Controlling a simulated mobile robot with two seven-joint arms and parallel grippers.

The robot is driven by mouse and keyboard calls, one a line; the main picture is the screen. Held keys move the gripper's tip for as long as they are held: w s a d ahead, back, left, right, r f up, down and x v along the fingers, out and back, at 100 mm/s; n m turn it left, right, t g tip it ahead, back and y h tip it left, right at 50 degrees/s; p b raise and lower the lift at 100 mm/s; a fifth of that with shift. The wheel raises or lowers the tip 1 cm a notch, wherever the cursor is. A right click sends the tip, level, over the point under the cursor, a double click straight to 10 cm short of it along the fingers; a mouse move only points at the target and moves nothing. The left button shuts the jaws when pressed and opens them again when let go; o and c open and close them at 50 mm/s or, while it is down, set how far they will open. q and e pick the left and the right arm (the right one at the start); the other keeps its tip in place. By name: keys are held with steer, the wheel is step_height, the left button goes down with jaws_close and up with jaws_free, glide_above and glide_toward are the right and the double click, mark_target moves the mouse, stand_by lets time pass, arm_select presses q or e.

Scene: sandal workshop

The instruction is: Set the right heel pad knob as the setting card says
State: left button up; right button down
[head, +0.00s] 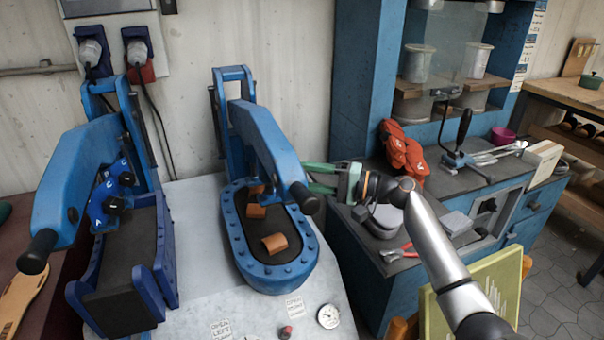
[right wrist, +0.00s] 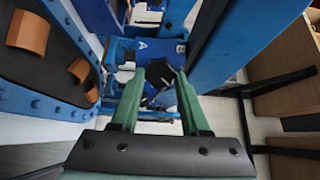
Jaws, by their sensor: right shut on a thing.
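My right gripper (head: 322,179) reaches in from the right to the far side of the right blue press (head: 262,135); the press arm partly hides its fingertips. In the right wrist view, the green fingers (right wrist: 158,82) are shut on a black knob (right wrist: 163,88). Behind the knob is a blue plate (right wrist: 165,50) with a white letter A at its upper left. The knob's pointer direction is unclear. Small printed cards (head: 221,330) and (head: 295,305) lie on the table, their text only partly readable; I cannot tell which is the setting card. My left gripper is out of view.
The left blue press (head: 100,190) carries black knobs on lettered blue plates. Brown curved pads (head: 274,243) lie in the right press's bed. A round gauge (head: 328,316) is at the table's front. A blue cabinet (head: 385,285) with tools stands close on the right.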

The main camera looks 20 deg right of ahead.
steer(key=shift+c, duration=1.9)
jaws_free()
steer(key=b+v, duration=0.2)
steer(key=v, duration=1)
steer(key=shift+s+d, duration=0.15)
steer(key=shift+d, duration=0.15)
steer(key=shift+a+f, duration=0.1)
